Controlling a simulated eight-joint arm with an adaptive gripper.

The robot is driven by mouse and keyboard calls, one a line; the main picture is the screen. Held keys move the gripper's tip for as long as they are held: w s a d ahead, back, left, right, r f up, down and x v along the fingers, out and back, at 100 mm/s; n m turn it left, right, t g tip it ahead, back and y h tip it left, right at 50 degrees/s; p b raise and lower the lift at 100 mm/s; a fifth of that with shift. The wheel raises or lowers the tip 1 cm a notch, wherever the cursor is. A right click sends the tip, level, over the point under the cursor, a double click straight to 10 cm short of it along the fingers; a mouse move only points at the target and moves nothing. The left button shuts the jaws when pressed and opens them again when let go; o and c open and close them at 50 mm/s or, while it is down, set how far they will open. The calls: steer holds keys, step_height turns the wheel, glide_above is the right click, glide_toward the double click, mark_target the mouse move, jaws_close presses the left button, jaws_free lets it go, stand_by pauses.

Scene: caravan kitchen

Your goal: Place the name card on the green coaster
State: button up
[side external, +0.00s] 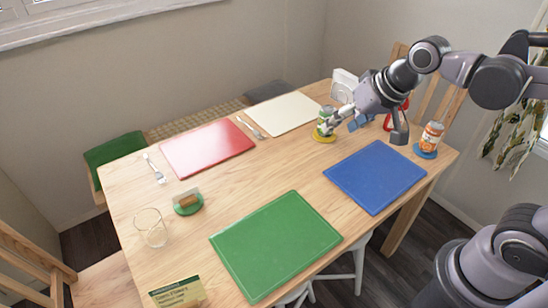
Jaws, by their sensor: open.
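A green coaster (181,210) lies on the left part of the table, with a small brown item with a pale top edge (188,198) standing on it; it looks like a name card in a holder. A larger green and cream card with printed text (174,293) stands at the table's near left edge. My gripper (338,119) is open at the far side of the table, close beside a green-labelled can (325,120) on a yellow coaster (322,138). I cannot tell whether the fingers touch the can.
Red (206,149), cream (284,113), blue (374,177) and green (275,245) placemats cover much of the table. A clear glass (151,228) stands near the green coaster. An orange-labelled can (431,136) stands on a blue coaster (425,152). Bare wood lies between the mats.

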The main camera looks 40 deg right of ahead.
steer(key=s+d+f+n, duration=0.3)
steer(key=s, duration=0.3)
steer(key=shift+s+d+f+t+h, duration=0.2)
steer(key=shift+f+t+h, duration=0.1)
steer(key=shift+t+h, duration=0.1)
